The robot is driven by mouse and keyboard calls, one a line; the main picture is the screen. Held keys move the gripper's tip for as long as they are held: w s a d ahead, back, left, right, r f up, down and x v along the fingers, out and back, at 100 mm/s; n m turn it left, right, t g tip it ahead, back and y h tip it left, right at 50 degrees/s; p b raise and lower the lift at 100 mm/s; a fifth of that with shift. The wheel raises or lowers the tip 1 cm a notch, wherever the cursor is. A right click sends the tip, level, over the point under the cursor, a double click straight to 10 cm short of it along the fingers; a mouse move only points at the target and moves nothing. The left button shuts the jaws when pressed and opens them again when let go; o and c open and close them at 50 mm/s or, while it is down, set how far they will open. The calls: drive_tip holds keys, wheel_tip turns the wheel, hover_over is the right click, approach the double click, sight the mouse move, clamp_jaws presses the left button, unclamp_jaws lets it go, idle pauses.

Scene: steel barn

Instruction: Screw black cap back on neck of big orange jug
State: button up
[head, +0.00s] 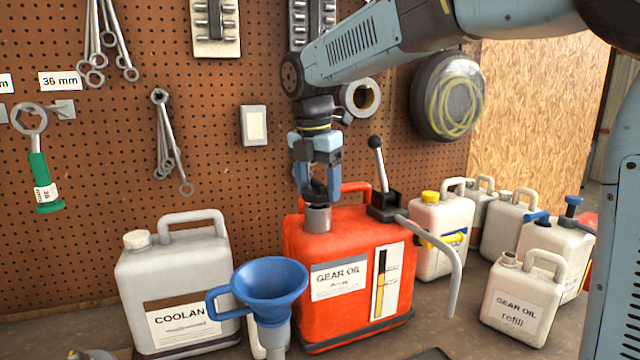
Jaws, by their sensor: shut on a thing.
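The big orange jug (340,250), labelled GEAR OIL, stands upright on the bench in the middle of the head view. Its grey neck (318,219) rises from the top left. My gripper (318,190) points straight down right above the neck, shut on the black cap (318,195). The cap is small and mostly hidden by the dark fingertips. It is at the neck's top, but I cannot tell whether it touches or is threaded.
A black-knobbed pump lever (377,160) with a curved grey spout (440,255) sits on the jug, close right of my gripper. A blue funnel (270,285) and a grey coolant jug (180,280) stand left. Several pale jugs (522,300) crowd the right. A pegboard (215,120) rises behind.

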drive_tip(key=shift+f, duration=0.7)
idle(0.3)
idle(0.3)
drive_tip(key=m, duration=0.5)
drive_tip(key=shift+w+h, duration=0.1)
drive_tip(key=shift+h, duration=0.2)
drive_tip(key=m+g, duration=0.1)
drive_tip(key=m, duration=0.4)
drive_tip(key=shift+m, duration=0.4)
drive_tip(key=shift+m+g, duration=0.4)
drive_tip(key=shift+m, duration=2.6)
drive_tip(key=o, duration=1.1)
drive_tip(key=shift+f, duration=0.1)
drive_tip(key=c, duration=0.8)
drive_tip(key=shift+r, duration=3.5)
